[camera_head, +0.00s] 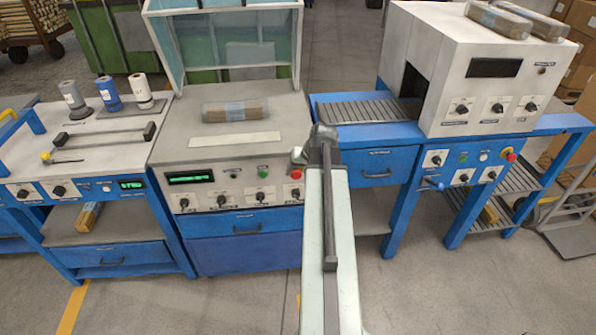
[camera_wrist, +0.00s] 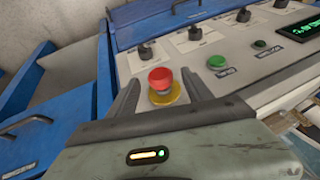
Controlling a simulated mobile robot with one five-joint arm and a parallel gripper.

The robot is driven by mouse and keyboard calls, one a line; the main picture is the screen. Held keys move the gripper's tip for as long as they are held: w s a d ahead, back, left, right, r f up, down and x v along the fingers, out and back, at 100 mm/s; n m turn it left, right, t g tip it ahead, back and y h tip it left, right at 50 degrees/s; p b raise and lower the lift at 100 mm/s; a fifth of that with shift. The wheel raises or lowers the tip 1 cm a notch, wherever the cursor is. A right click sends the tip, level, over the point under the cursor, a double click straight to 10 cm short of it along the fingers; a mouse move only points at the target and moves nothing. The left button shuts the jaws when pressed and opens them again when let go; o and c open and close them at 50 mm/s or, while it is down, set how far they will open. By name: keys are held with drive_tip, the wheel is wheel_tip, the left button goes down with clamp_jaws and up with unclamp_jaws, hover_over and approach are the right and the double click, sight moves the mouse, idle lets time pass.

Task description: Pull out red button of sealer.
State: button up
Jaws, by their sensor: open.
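The red button (camera_wrist: 160,78) is a mushroom-shaped knob on a yellow collar, set in the pale front panel of the sealer (camera_wrist: 222,72). In the head view the button (camera_head: 296,174) is at the right end of the panel of the middle machine (camera_head: 222,150), just left of my arm. My gripper (camera_wrist: 161,82) is open, with one dark finger on each side of the button in the wrist view. I cannot tell whether either finger touches it. My gripper (camera_head: 313,147) is mostly hidden by my arm in the head view.
On the panel near the button are a green button (camera_wrist: 216,62), a dark green button (camera_wrist: 260,44) and several black knobs. A wrapped package (camera_head: 235,110) lies under the raised clear lid (camera_head: 225,45). A conveyor machine (camera_head: 440,65) stands right, a white-topped bench (camera_head: 80,140) left.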

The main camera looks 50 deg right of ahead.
drive_tip(key=p+v, duration=0.4)
drive_tip(key=v, duration=0.2)
drive_tip(key=shift+w, duration=0.1)
drive_tip(key=w+a+n+g+y, duration=0.1)
drive_tip(key=w+a+n, duration=0.2)
drive_tip(key=w+a, duration=0.85)
drive_tip(key=w+a+n+g+y, duration=0.1)
drive_tip(key=w+a+n, duration=0.25)
drive_tip(key=a, duration=1.65)
drive_tip(key=s+a+f+n+g, duration=0.1)
drive_tip(key=s+a+n, duration=0.1)
drive_tip(key=a, duration=0.6)
drive_tip(key=s+a+f+n+g, duration=0.1)
drive_tip(key=s+a, duration=0.1)
drive_tip(key=a, duration=0.5)
drive_tip(key=shift+m+g+h, duration=0.45)
drive_tip(key=shift+g+h, duration=0.15)
drive_tip(key=shift+g, duration=0.1)
drive_tip(key=s, duration=0.2)
drive_tip(key=s+d, duration=0.1)
drive_tip(key=s, duration=0.1)
drive_tip(key=shift+p, duration=0.3)
